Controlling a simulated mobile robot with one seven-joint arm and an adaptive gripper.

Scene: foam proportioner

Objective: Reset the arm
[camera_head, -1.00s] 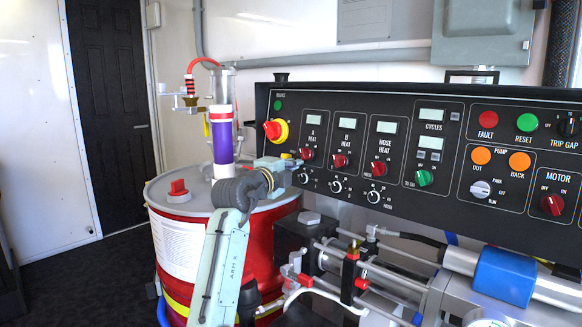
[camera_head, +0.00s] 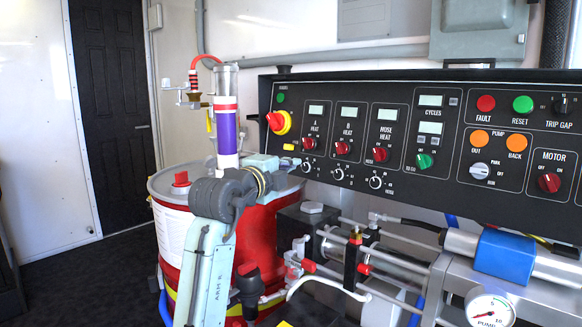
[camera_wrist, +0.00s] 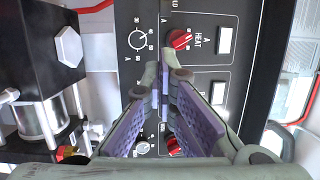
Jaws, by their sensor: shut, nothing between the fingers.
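My arm rises from the bottom of the head view, and my gripper (camera_head: 284,166) is at its end, in front of the left part of the black control panel (camera_head: 400,108). In the wrist view my gripper (camera_wrist: 168,80) is shut and empty, its purple-padded fingers converging at the tips. The fingertips lie over the panel in that view, close to the red A HEAT knob (camera_wrist: 180,39). I cannot tell whether they touch the panel. The fingers partly cover another red knob (camera_wrist: 174,146).
A red drum (camera_head: 276,226) stands behind my arm, with a purple-and-white cylinder (camera_head: 227,137) above it. Pump pipework with a blue-banded cylinder (camera_head: 504,254) and a pressure gauge (camera_head: 490,309) fills the lower right. Dark open floor (camera_head: 110,268) lies at left, before a black door (camera_head: 112,105).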

